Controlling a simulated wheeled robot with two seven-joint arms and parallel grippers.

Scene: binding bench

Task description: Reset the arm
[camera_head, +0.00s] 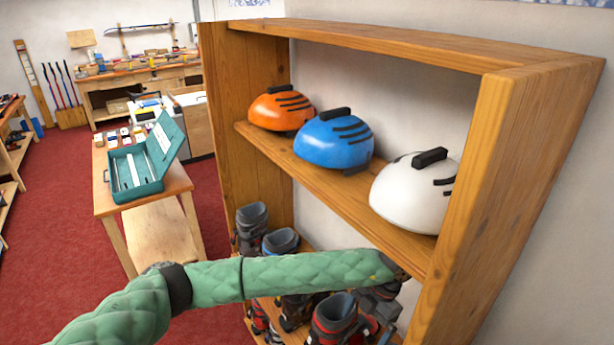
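My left arm, in a green quilted cover, comes in from the lower left and reaches across the front of a wooden shelf unit (490,180). My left gripper (380,306) is at the lower right, at the shelf's lower level, close to the ski boots. It is small and dark against them, so its fingers and anything between them cannot be made out. My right gripper is not in view.
Orange (275,112), blue (330,142) and white (412,200) helmets sit on the upper shelf. Several ski boots (335,318) fill the lower level. A table (105,198) with an open teal case (140,187) stands left. Red carpet (50,240) is clear.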

